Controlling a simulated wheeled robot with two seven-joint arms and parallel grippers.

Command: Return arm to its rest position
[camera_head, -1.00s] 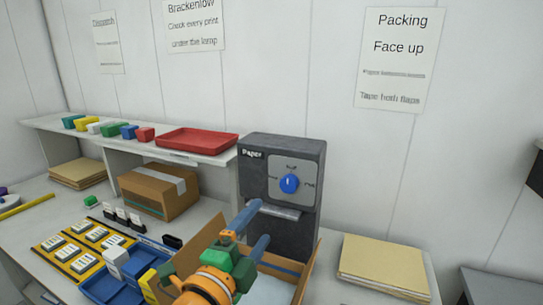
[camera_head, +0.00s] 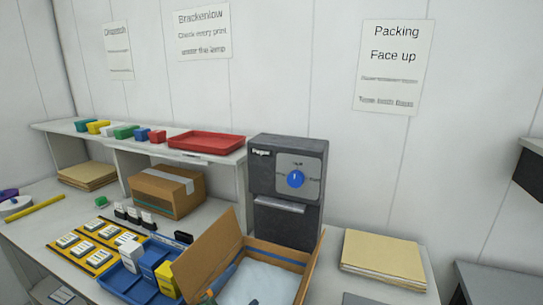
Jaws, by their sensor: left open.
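The rest of that arm is out of the frame. The box's flaps stand up and a pale sheet (camera_head: 262,282) lies inside. Behind it stands the dark grey paper machine (camera_head: 285,225) with a blue knob (camera_head: 295,179). My right gripper is not in view.
A blue tray (camera_head: 118,282) with white and yellow boxes stands left of the cardboard box. A yellow rack (camera_head: 64,252) holds several white-topped items. Brown folders (camera_head: 382,256) lie at right. A shelf with a red tray (camera_head: 206,142) runs along the wall.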

